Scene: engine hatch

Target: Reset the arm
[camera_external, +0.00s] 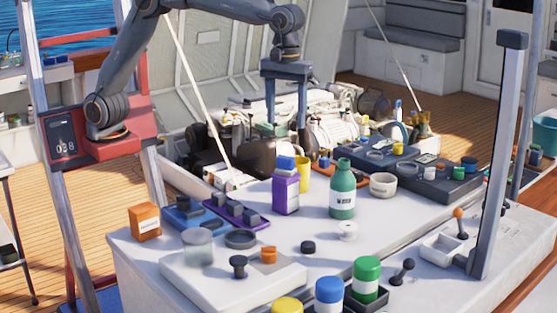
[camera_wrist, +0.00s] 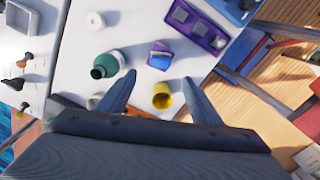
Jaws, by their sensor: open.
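My gripper (camera_external: 286,105) points down in the external view, with its two fingers apart and nothing seen between them. It hangs in front of the engine, behind the bottles on the white table. In the wrist view my gripper (camera_wrist: 158,92) shows two spread fingers, and the yellow cup (camera_wrist: 162,97) appears between them, beside the right finger. The cup (camera_external: 304,175) also stands behind the purple bottle (camera_external: 286,192) in the external view. My arm reaches over from its red base mount at the left, bent at the elbow.
A green bottle (camera_external: 342,195) stands right of the purple one. A white bowl (camera_external: 383,185) and dark trays (camera_external: 440,180) lie at the right. A grey post (camera_external: 500,160) rises at the right. The engine (camera_external: 335,130) sits in the open hatch. The air above the table is clear.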

